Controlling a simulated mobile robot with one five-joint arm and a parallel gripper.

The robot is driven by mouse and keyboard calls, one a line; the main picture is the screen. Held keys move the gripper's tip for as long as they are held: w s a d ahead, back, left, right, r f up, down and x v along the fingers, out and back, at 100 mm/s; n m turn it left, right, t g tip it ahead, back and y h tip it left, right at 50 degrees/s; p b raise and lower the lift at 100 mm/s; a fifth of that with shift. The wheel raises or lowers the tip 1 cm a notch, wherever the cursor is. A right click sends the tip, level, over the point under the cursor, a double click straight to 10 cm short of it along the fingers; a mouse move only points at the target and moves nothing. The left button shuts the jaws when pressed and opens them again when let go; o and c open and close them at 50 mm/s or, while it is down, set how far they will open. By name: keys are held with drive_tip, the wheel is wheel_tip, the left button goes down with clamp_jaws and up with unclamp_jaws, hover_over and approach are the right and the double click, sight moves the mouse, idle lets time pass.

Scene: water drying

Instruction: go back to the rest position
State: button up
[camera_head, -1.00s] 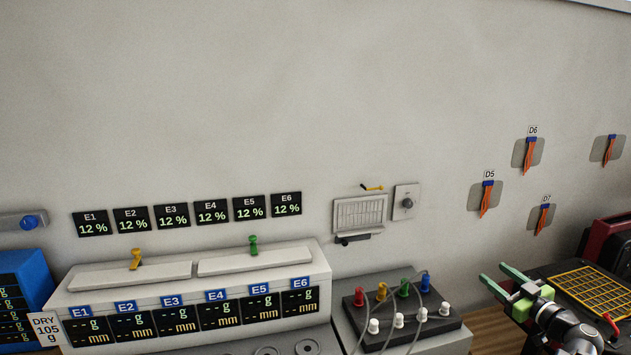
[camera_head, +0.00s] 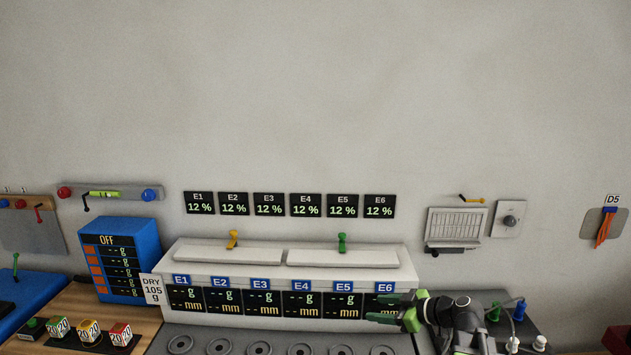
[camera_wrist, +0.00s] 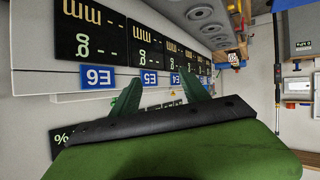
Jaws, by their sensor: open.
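My gripper (camera_head: 385,308) is at the lower right of the head view, in front of the E5 and E6 displays of the white station (camera_head: 220,273). Its two green fingers point left and stand apart with nothing between them. In the wrist view the open fingers (camera_wrist: 160,95) show in front of the blue E6 and E5 labels, which appear upside down. My gripper hides part of the E6 display and part of the dark plug block behind my arm.
A blue unit (camera_head: 120,260) marked OFF stands left of the station. Numbered cubes (camera_head: 88,332) sit on a dark strip at the lower left. A row of round grey seats (camera_head: 260,348) lies in front of the station. A plug block (camera_head: 520,330) is at the right.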

drive_tip(key=s+a+f+m+g+h, duration=0.1)
drive_tip(key=s+a+f+g+h, duration=0.15)
drive_tip(key=s+a+f, duration=0.35)
drive_tip(key=s+a+f+m+g+h, duration=0.1)
drive_tip(key=s+a+f+g+h, duration=0.1)
drive_tip(key=a+f+g, duration=0.4)
drive_tip(key=s+d+f+m+h, duration=0.1)
drive_tip(key=s+d+m+h, duration=0.4)
drive_tip(key=d+m, duration=0.3)
drive_tip(key=shift+d+m, duration=0.4)
drive_tip(key=shift+m, duration=0.5)
